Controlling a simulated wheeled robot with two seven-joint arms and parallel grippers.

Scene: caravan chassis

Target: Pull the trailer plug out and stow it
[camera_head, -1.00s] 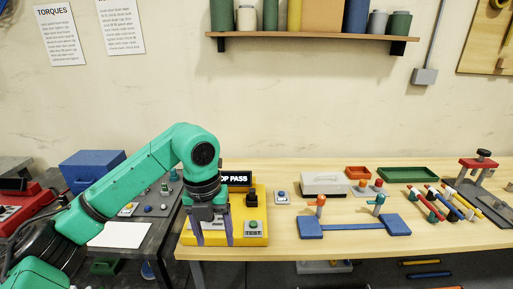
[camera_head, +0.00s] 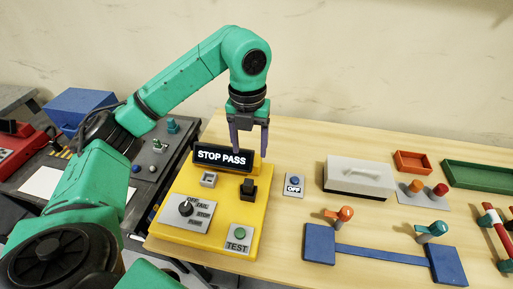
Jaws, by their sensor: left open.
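A yellow tester box (camera_head: 222,216) sits at the left end of the wooden bench. Its dark display (camera_head: 225,157) reads STOP PASS. A black upright block (camera_head: 248,189), which looks like the trailer plug, stands on the right of the box. A small grey square fitting (camera_head: 208,180) is left of it. A selector knob (camera_head: 186,208) and a green TEST button (camera_head: 239,234) are at the front. My right gripper is not in view.
A blue OFF button (camera_head: 294,181) is right of the box. Farther right are a grey-white case (camera_head: 357,179), a blue stand (camera_head: 383,252) with orange and teal handles, an orange tray (camera_head: 412,162) and a green tray (camera_head: 482,176). A dark side table stands left.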

